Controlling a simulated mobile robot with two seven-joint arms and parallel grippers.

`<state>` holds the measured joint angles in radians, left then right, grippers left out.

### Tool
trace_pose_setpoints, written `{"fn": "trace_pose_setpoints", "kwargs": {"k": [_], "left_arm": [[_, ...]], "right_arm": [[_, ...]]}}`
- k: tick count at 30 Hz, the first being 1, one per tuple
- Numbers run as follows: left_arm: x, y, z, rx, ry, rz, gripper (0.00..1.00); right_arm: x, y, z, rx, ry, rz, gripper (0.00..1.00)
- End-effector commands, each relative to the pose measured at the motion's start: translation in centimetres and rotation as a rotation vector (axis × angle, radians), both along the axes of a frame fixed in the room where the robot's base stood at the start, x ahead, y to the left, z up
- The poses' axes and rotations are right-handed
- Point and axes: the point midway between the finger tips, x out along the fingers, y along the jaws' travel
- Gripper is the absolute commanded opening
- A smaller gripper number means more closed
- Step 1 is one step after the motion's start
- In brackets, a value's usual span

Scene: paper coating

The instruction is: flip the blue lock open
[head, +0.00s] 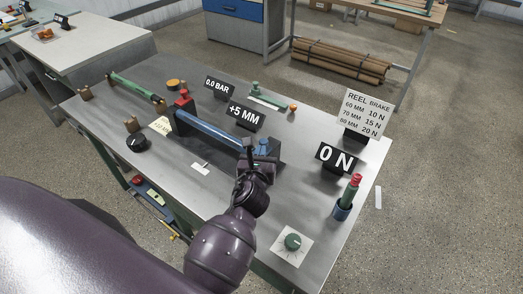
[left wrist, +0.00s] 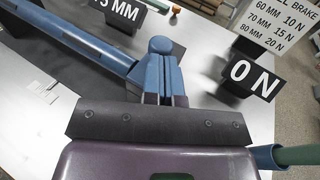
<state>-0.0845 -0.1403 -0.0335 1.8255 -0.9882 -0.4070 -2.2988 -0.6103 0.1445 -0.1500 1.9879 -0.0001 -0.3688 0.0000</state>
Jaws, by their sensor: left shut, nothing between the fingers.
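The blue lock (head: 263,146) stands at the near right end of the long blue bar (head: 210,132) on the grey table. In the left wrist view the lock (left wrist: 160,46) has a rounded blue top and stands upright just beyond my fingers. My left gripper (head: 246,150) is shut and empty, right at the lock. Its fingertips (left wrist: 165,98) show low in the left wrist view, in front of the lock's blue body. I cannot tell whether they touch it. Part of the lock is hidden behind my gripper. My right gripper is not in view.
A "+5 MM" sign (head: 245,116) stands behind the bar and a "0 N" sign (head: 336,157) to the right. A red-topped green tool sits in a blue cup (head: 342,211). The table between knob and lock is clear.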

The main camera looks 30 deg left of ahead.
Motion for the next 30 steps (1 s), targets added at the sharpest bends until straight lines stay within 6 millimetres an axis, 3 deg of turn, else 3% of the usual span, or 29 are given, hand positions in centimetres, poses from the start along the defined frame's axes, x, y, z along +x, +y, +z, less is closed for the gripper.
{"fn": "trace_pose_setpoints", "kwargs": {"k": [6,18,30], "left_arm": [[1.1,0.3,-0.1,-0.001,-0.001,-0.001,0.00],[1.3,0.3,-0.1,0.000,-0.001,-0.001,0.00],[5.7,-0.3,-0.1,0.000,-0.001,-0.001,0.00]], "right_arm": [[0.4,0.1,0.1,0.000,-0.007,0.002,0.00],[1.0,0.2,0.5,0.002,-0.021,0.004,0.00],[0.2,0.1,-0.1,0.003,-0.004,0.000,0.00]]}}
